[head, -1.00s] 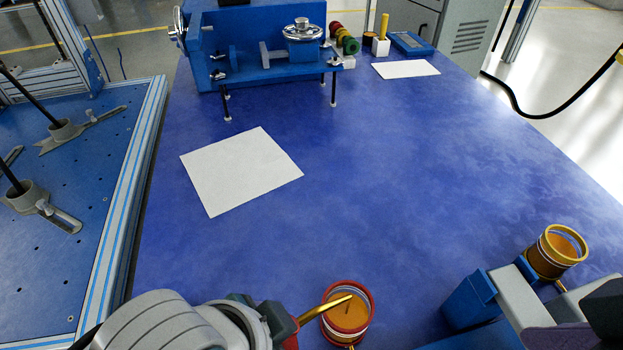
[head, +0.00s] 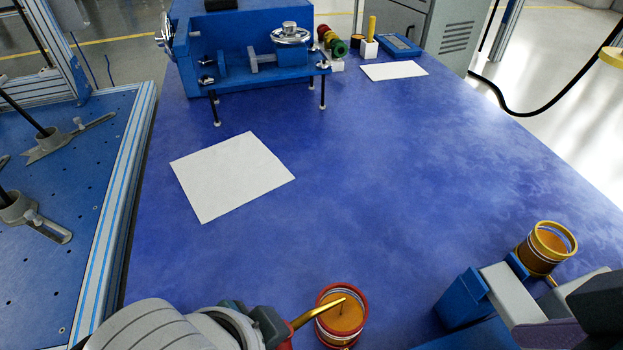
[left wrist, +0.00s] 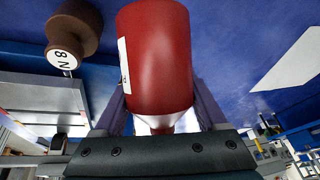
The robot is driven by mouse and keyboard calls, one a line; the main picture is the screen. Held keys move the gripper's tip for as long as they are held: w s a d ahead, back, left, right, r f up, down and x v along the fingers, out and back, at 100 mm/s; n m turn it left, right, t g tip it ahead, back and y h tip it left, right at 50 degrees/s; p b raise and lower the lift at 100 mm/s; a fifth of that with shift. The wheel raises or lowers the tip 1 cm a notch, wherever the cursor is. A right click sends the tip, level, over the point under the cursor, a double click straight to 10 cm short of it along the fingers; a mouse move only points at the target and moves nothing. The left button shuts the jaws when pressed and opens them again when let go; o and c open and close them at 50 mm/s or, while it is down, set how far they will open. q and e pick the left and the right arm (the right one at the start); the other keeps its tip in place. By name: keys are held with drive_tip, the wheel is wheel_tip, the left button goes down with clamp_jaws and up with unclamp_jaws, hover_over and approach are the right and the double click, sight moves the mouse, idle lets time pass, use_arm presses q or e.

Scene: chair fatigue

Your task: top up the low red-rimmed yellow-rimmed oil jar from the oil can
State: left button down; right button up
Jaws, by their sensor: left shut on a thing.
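A red-rimmed jar (head: 355,332) with amber oil stands at the bottom middle of the head view. A yellow-rimmed jar (head: 538,263), also with amber contents, is at the right. My left gripper (left wrist: 160,125) is shut on the red oil can (left wrist: 158,60), whose body fills the middle of the left wrist view. The can's brass spout (head: 320,312) reaches over the red-rimmed jar's mouth. A thin dark line shows below its tip; I cannot tell whether it is flowing oil. My right gripper (head: 515,285) is beside the yellow-rimmed jar; its grip is unclear.
A blue machine (head: 250,65) stands at the back of the blue table, with a white sheet (head: 232,177) in front. Another sheet (head: 394,70) and a blue device (head: 400,46) lie at back right. The table's middle is clear. A brown weight (left wrist: 75,25) shows in the left wrist view.

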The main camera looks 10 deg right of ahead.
drive_tip(key=shift+f, duration=0.1)
idle(0.3)
use_arm(q)
drive_tip(key=f+h+b, duration=0.1)
drive_tip(key=f+b, duration=0.1)
drive_tip(key=b, duration=0.1)
drive_tip(key=shift+w+d+f+t+h, duration=0.1)
drive_tip(key=shift+d+f+t+h, duration=0.15)
drive_tip(key=shift+t+h, duration=0.15)
drive_tip(key=h+b, duration=0.1)
drive_tip(key=b, duration=0.1)
drive_tip(key=f+t+h+b, duration=0.1)
drive_tip(key=b, duration=0.2)
drive_tip(key=shift+w+d, duration=0.15)
drive_tip(key=shift+d, duration=0.1)
use_arm(e)
wheel_tip(320, 180, down, 8)
use_arm(q)
drive_tip(key=shift+d+r+h+b, duration=0.1)
drive_tip(key=shift+h+b, duration=0.2)
drive_tip(key=shift+h, duration=0.2)
use_arm(e)
drive_tip(key=shift+f, duration=0.25)
use_arm(q)
drive_tip(key=shift+d+r, duration=0.1)
drive_tip(key=shift+r, duration=0.15)
use_arm(e)
drive_tip(key=shift+d+r, duration=0.1)
drive_tip(key=shift+r, duration=0.05)
